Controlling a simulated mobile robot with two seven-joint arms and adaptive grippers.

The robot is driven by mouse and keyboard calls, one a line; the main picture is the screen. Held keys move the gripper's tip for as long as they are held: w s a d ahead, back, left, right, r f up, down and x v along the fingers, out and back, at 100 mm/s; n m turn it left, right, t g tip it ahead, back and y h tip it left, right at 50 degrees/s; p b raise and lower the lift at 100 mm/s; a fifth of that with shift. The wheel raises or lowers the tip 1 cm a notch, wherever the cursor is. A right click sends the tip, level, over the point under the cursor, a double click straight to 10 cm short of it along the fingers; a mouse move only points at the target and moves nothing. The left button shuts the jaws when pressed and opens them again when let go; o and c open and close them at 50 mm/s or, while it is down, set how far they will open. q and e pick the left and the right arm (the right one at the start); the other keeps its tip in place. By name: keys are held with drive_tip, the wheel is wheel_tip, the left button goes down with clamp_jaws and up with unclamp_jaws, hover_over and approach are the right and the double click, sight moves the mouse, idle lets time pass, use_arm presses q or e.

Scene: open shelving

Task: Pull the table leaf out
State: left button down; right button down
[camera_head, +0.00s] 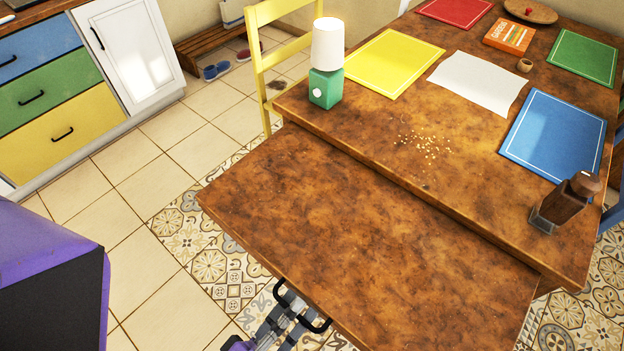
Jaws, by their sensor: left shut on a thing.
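The table leaf (350,235) is a brown, mottled wooden panel. It extends from the near side of the table (400,165), slightly lower than the main top. A dark seam and step run between them. My left gripper (300,306) is at the leaf's near edge, at the bottom of the view. My right gripper is not in view.
On the main top are a green-based lamp (326,65), coloured placemats, white paper (478,83), crumbs (428,145) and a brown grinder (566,203) near the step. The leaf is bare. A yellow chair (262,55) stands behind the lamp. Tiled floor (150,190) is open at left.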

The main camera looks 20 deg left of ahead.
use_arm(q)
drive_tip(key=c, duration=2.2)
unclamp_jaws()
drive_tip(key=shift+o, duration=0.2)
drive_tip(key=shift+s, duration=0.1)
drive_tip(key=v, duration=0.7)
drive_tip(key=shift+s, duration=0.25)
drive_tip(key=shift+a+f, duration=0.1)
